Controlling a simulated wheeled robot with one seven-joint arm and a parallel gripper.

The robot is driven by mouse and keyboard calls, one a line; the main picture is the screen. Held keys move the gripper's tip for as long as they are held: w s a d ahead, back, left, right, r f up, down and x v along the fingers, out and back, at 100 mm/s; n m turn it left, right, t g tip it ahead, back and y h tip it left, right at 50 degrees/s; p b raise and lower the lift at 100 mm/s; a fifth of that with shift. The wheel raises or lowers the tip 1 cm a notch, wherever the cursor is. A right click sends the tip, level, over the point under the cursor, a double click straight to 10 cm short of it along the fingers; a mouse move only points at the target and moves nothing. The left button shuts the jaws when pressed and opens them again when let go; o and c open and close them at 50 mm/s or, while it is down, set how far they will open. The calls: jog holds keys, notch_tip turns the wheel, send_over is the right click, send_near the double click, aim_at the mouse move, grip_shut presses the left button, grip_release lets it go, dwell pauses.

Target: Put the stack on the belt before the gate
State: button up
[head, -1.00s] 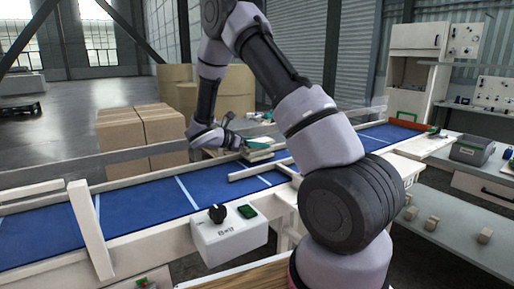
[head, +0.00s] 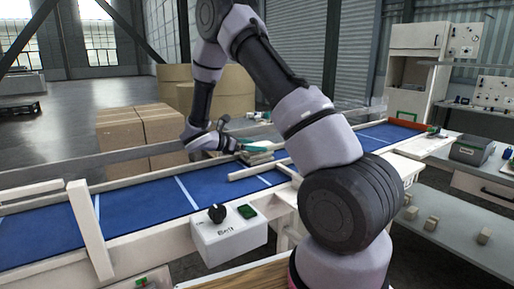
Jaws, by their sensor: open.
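The stack (head: 259,158) is a small pile of flat, pale pieces with a green top, lying on the blue belt (head: 150,207) at the belt's far side. My gripper (head: 240,146) is open at the stack's left edge, close to it; I cannot tell whether they touch. A pale slanted bar (head: 250,171) lies across the belt just in front of the stack. It may be part of the gate, but I cannot tell. My arm hides part of the belt to the right.
A control box (head: 229,240) with a black knob and green button is on the belt's near side. A pale upright post (head: 90,230) stands at the left. Cardboard boxes (head: 140,135) stand behind the belt. A side table (head: 455,230) holds small blocks at right.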

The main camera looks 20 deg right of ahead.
jog(key=v, duration=1)
jog(key=shift+d+r, duration=0.1)
jog(key=s+d+r+m+g+y, duration=0.25)
jog(key=s+r+m+y, duration=0.2)
jog(key=s, duration=0.25)
jog(key=s+d+r+m+g+y, duration=0.1)
jog(key=s+d+r+m+y, duration=0.2)
jog(key=s+r+m, duration=0.35)
jog(key=s+a+r+m+t+y, duration=0.4)
jog(key=s+r+m+t+y, duration=0.4)
jog(key=s+m, duration=0.5)
jog(key=shift+s+r+y, duration=0.45)
jog(key=shift+s+r, duration=0.05)
jog(key=shift+r, duration=0.35)
